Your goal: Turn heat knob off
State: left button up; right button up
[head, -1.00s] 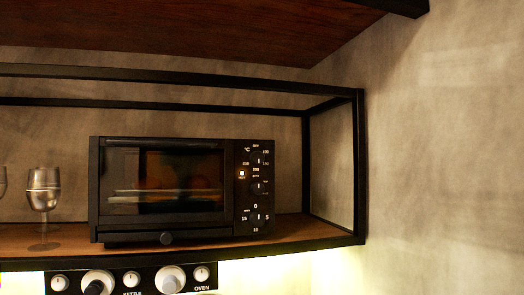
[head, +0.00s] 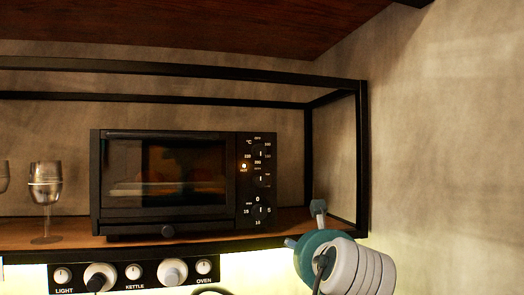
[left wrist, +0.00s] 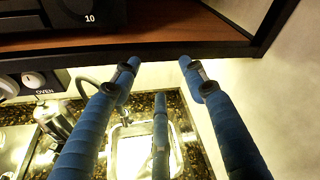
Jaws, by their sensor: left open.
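A black toaster oven (head: 165,180) stands on the wooden shelf with food behind its glass door. Its right panel has three knobs in a column: a top temperature knob (head: 261,154), a middle knob (head: 261,181) and a bottom timer knob (head: 259,211). A small amber light (head: 243,167) glows on the panel. My left gripper (head: 304,226) is right of and below the panel, near the shelf's front right corner. In the left wrist view its blue fingers (left wrist: 158,66) are spread and empty, touching nothing I can see. Only the oven's lower edge (left wrist: 60,22) shows there.
The black shelf frame (head: 362,160) and shelf edge (left wrist: 150,50) are close to the gripper. Wine glasses (head: 45,195) stand left. A labelled knob strip (head: 135,285) hangs below the shelf. A sink (left wrist: 140,145) is farther down. The right wall is bare.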

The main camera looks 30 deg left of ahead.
pick_arm(q)
jog(key=s+r+m+y, duration=0.15)
jog(key=s+r, duration=0.25)
jog(key=r, duration=0.9)
jog(key=y, duration=0.3)
send_near(260, 149)
jog(key=shift+m, duration=0.45)
jog(key=p+x, duration=0.6)
jog(key=x, duration=0.1)
jog(key=shift+w+a+r, duration=0.15)
jog(key=shift+w+a, duration=0.1)
jog(key=shift+a, duration=0.1)
jog(key=shift+w+a, duration=0.4)
jog(key=shift+w, duration=0.15)
jog(key=shift+s, duration=0.1)
jog(key=shift+c, duration=1)
grip_shut()
